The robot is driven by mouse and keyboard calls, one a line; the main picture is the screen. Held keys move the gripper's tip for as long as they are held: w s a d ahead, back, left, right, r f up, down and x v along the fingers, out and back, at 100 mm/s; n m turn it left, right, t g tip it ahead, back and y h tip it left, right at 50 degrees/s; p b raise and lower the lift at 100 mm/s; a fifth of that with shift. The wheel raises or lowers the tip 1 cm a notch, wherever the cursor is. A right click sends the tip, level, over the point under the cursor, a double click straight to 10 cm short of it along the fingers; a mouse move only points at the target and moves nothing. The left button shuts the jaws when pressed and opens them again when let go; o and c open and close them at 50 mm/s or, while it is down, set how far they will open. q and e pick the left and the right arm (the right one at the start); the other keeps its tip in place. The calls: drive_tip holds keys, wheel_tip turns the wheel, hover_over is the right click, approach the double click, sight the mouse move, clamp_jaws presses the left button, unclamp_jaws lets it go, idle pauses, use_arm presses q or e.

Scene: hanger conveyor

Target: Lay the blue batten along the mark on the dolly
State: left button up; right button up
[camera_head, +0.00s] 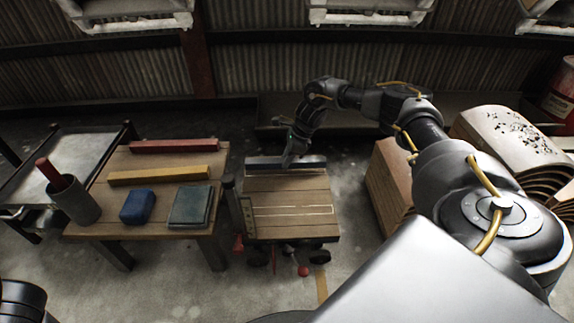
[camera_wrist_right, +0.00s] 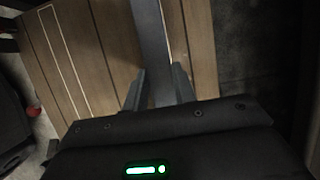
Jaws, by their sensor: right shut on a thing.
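The blue batten (camera_head: 308,162) looks dark blue-grey and lies crosswise at the far end of the wooden dolly (camera_head: 285,184). My right gripper (camera_head: 288,160) is shut on it, and its middle is partly hidden by the fingers. In the right wrist view the batten (camera_wrist_right: 152,50) runs up from between the two fingers (camera_wrist_right: 157,92). Whether it touches the deck or hovers just above is not clear. The mark (camera_head: 292,210) is a pale, narrow outline across the nearer part of the deck, apart from the batten and roughly parallel to it. My left gripper is not seen.
Left of the dolly, a wooden table (camera_head: 145,229) bears a red batten (camera_head: 174,146), a yellow batten (camera_head: 160,175), a blue block (camera_head: 138,207), a grey-green book-like block (camera_head: 190,207) and a grey cup (camera_head: 75,203). Brown boxes (camera_head: 389,180) stand right of the dolly.

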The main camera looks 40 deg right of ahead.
wheel_tip(320, 180, down, 3)
drive_tip(key=shift+r+b, duration=0.15)
drive_tip(key=shift+b, duration=0.45)
drive_tip(key=shift+r, duration=0.15)
drive_tip(key=o, duration=1.1)
drive_tip(key=shift+c, duration=0.2)
drive_tip(key=shift+r+p, duration=0.3)
drive_tip(key=shift+p, duration=0.1)
drive_tip(key=p+v, duration=0.6)
drive_tip(key=v, duration=0.5)
drive_tip(key=shift+s+d+r+p, duration=0.1)
drive_tip(key=shift+s+r+p, duration=0.1)
drive_tip(key=shift+p, duration=0.1)
